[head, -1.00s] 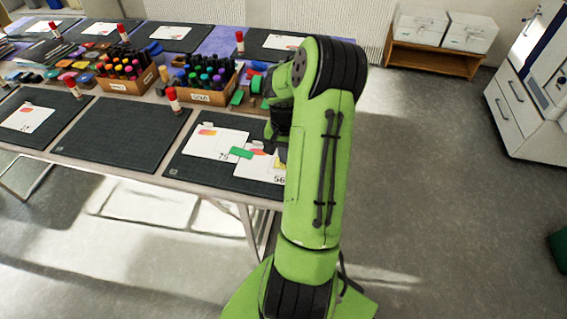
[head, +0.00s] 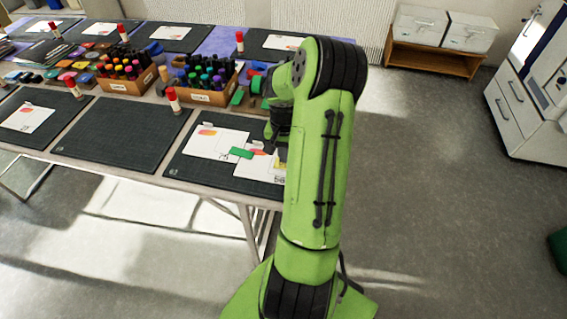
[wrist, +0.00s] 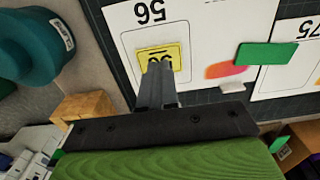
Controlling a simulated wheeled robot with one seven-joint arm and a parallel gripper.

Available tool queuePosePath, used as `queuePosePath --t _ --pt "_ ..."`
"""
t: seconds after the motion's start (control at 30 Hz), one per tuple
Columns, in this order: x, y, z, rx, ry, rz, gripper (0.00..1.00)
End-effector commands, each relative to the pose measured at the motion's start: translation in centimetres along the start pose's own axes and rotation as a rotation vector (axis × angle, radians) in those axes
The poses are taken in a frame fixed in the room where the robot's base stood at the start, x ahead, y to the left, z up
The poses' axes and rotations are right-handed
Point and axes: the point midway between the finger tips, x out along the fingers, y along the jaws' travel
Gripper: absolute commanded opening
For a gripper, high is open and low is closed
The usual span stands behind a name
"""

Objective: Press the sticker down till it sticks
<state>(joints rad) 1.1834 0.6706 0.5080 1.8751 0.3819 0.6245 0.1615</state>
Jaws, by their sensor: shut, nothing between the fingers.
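The yellow sticker (wrist: 165,55) with a dark printed number lies on the white card marked 56 (wrist: 190,22) in the wrist view. My gripper (wrist: 157,68) is shut and empty, its fingertips over the sticker and hiding part of it. Whether the tips touch it is hard to tell. In the head view the card (head: 255,166) lies on the dark cutting mat (head: 200,172), partly hidden behind my arm. My gripper's fingertips are mostly hidden there.
A green strip (wrist: 265,53) lies across the edges of the 56 card and the neighbouring card marked 75 (wrist: 305,50). A teal roll (wrist: 30,45) and a wooden block (wrist: 82,108) are close to my gripper. A marker box (head: 208,95) stands behind the mat.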

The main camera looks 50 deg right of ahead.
Motion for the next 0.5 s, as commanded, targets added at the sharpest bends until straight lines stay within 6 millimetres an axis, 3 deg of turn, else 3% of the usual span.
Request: queuePosePath --t 0.5 --pt "0.41 -0.01 0.01 0.0 0.0 0.0 0.0"
